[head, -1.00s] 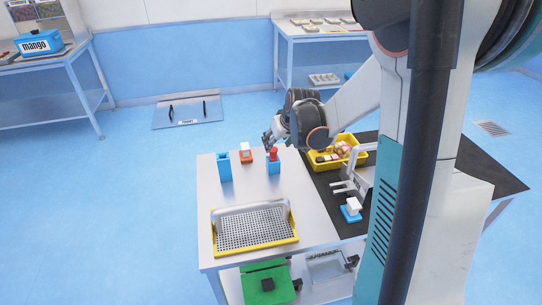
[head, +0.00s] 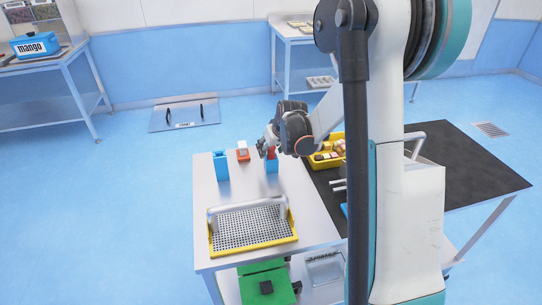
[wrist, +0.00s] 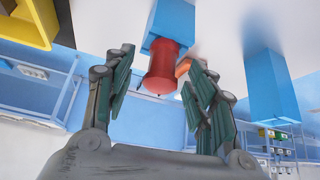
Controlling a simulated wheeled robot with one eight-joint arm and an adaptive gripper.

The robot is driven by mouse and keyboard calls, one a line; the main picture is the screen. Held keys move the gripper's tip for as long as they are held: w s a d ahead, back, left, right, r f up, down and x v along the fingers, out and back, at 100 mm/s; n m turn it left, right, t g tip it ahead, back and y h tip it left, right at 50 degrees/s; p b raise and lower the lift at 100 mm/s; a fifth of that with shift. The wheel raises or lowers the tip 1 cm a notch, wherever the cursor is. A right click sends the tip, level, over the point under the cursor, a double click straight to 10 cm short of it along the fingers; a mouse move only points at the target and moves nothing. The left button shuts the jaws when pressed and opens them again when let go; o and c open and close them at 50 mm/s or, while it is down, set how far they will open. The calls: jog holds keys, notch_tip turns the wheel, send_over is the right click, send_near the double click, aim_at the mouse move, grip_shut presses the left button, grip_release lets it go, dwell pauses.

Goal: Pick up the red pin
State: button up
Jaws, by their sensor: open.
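The red pin (wrist: 163,72) stands in a blue holder (wrist: 174,22) on the steel table. In the wrist view the pin's rounded red end shows between the two fingers of my gripper (wrist: 160,90). The fingers are apart, one on each side of the pin, and I see no clear contact. In the head view my gripper (head: 266,147) is at the blue holder (head: 271,166), and the red pin (head: 271,153) is partly covered by it.
A second blue holder (head: 221,166) stands to the left, with an orange-red block with a white top (head: 242,152) between. A yellow bin (head: 324,162) with items is on the right. A perforated tray with a yellow rim (head: 211,243) lies at the front.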

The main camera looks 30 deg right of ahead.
jog(key=shift+c, duration=0.6)
grip_shut()
jog(key=shift+r, duration=0.15)
